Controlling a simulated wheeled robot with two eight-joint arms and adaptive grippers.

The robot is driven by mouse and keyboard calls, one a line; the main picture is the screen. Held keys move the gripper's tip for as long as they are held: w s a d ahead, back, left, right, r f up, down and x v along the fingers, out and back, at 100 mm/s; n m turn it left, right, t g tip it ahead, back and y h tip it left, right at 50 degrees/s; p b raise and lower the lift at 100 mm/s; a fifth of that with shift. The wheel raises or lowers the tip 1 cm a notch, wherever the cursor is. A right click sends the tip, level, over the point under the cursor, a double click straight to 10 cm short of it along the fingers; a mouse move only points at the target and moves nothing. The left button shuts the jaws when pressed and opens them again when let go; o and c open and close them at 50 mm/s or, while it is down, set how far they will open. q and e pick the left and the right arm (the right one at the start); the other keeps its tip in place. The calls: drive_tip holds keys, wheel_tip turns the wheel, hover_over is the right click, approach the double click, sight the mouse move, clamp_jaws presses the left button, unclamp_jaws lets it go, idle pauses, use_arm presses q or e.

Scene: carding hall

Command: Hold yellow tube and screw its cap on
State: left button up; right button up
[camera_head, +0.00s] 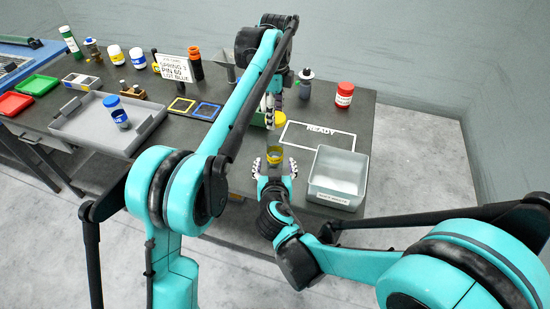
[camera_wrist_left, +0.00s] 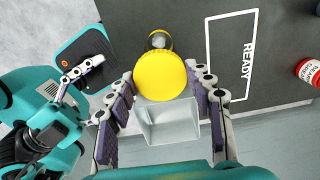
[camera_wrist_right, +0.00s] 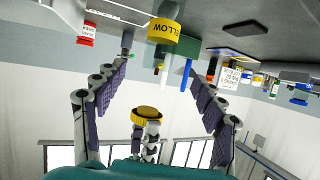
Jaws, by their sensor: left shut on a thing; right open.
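The yellow tube (camera_head: 275,155) stands upright on the dark table, with a yellow band. In the right wrist view its label (camera_wrist_right: 163,31) reads YELLOW; in the left wrist view its open top (camera_wrist_left: 158,40) shows partly behind the cap. The round yellow cap (camera_wrist_left: 162,76) is held by my left gripper (camera_wrist_left: 163,82), which is shut on it; the cap also shows in the right wrist view (camera_wrist_right: 148,113). Cap and tube are apart. My right gripper (camera_head: 275,169) is open and low, its fingers near the tube on either side; contact is not visible.
A grey bin (camera_head: 337,192) stands right of the right gripper. The READY outline (camera_head: 290,134), a red-capped jar (camera_head: 344,94) and a dark bottle (camera_head: 305,84) lie beyond. A grey tray (camera_head: 75,128) and a sign (camera_head: 175,67) are at left.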

sight(275, 152)
drive_tip(key=x, duration=1.1)
drive_tip(key=shift+w+f, duration=0.2)
drive_tip(key=shift+w, duration=0.15)
clamp_jaws()
use_arm(q)
drive_tip(key=shift+f, duration=2.5)
